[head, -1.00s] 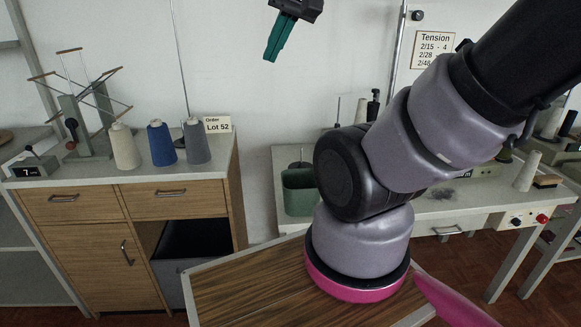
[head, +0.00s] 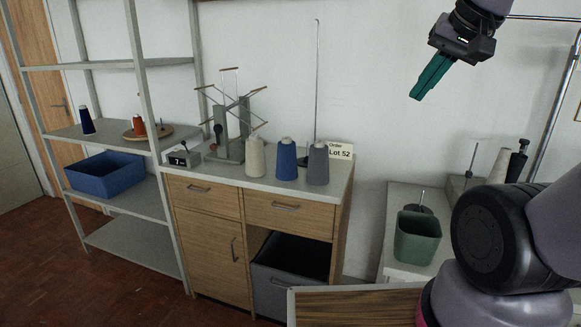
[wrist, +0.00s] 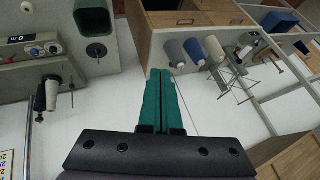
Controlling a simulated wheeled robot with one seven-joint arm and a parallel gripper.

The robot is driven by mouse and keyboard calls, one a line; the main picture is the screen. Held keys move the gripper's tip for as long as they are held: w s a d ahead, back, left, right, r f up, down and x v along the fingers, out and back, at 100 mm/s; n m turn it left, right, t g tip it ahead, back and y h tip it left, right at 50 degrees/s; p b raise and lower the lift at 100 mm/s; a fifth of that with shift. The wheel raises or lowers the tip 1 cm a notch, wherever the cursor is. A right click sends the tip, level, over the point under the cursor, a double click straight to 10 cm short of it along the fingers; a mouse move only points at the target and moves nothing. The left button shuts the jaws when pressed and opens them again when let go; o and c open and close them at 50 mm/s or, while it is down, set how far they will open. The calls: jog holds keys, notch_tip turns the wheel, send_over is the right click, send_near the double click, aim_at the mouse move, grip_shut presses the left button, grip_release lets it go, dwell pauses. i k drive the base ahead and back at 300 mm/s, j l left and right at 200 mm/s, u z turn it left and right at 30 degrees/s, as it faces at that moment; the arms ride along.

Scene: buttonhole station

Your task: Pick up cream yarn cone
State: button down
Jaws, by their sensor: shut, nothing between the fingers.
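The cream yarn cone (head: 255,157) stands upright on top of the wooden cabinet, left of a blue cone (head: 287,160) and a grey cone (head: 318,164). In the wrist view the cream cone (wrist: 215,50) is beyond the blue one, right of the fingertips and well apart from them. My gripper (head: 416,97) is raised high in front of the wall, up and to the right of the cones. Its teal fingers are together and empty, also in the wrist view (wrist: 160,74).
A yarn winder (head: 230,130) with wooden arms stands just behind and left of the cream cone, beside a counter box (head: 184,158). The "Lot 52" card (head: 341,151) is behind the grey cone. A thin upright rod (head: 316,80) rises behind the cones. A green bin (head: 417,238) sits to the right.

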aim_at(255, 162)
jog(key=i+j, duration=0.15)
jog(key=j, duration=0.2)
jog(key=i+j, duration=0.15)
jog(key=j, duration=0.2)
jog(key=i+j, duration=0.1)
jog(key=j, duration=0.25)
jog(key=i+j, duration=0.15)
jog(key=j, duration=0.2)
jog(key=i+j+z, duration=0.1)
jog(key=j, duration=0.25)
jog(key=i+j, duration=0.2)
jog(key=j, duration=0.15)
jog(key=i+j, duration=0.1)
jog(key=j, duration=0.3)
jog(key=i+j, duration=0.15)
jog(key=j, duration=0.2)
